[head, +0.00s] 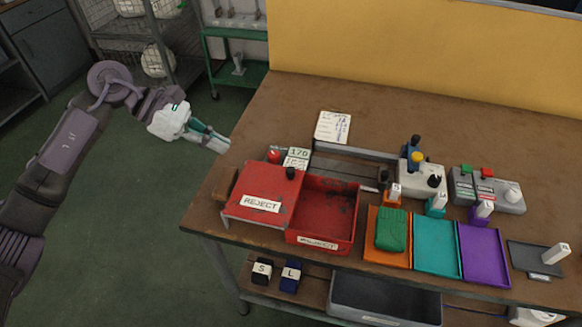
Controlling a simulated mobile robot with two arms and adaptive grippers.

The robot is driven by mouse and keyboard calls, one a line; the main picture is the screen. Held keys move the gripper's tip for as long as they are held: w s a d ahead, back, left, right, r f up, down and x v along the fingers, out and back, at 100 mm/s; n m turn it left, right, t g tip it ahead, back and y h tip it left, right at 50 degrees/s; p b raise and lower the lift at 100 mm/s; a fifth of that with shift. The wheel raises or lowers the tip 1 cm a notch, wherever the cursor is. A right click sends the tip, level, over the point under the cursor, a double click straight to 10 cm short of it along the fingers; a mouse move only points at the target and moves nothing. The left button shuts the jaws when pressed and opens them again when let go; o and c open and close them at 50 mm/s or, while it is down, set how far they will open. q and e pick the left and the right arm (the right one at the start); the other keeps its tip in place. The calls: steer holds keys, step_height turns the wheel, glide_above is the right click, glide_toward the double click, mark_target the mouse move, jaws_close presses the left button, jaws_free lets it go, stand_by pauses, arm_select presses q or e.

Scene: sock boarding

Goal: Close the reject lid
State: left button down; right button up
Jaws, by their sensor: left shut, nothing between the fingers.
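The red reject bin (352,218) stands near the front edge of the table, with its inside showing and looking empty. Its red lid (248,190), labelled REJECT, lies to the left of the bin's opening and leaves it uncovered. A black knob (291,173) stands up near the lid's back right corner. My left gripper (222,145) is shut and empty, beyond the table's left edge and behind and to the left of the lid, apart from it. My right gripper is out of view.
A red button and a display reading 170 (298,153) stand just behind the lid. Orange, teal (437,246) and purple trays lie right of the bin, with a green folded piece (391,230) on the orange one. A paper sheet (332,127) lies on clear table behind.

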mark_target(287, 176)
arm_select(q)
steer(key=p+x, duration=0.1)
steer(key=x, duration=0.3)
steer(key=p+x, duration=0.1)
steer(key=x, duration=0.3)
steer(key=shift+s+f, duration=0.2)
steer(key=shift+f, duration=0.25)
steer(key=d, duration=0.1)
steer(key=d+p, duration=0.1)
steer(key=d, duration=0.1)
steer(key=shift+s+d+f, duration=0.15)
steer(key=shift+d+f, duration=0.05)
steer(key=shift+f, duration=0.05)
steer(key=shift+d+f, duration=0.1)
steer(key=shift+d, duration=0.4)
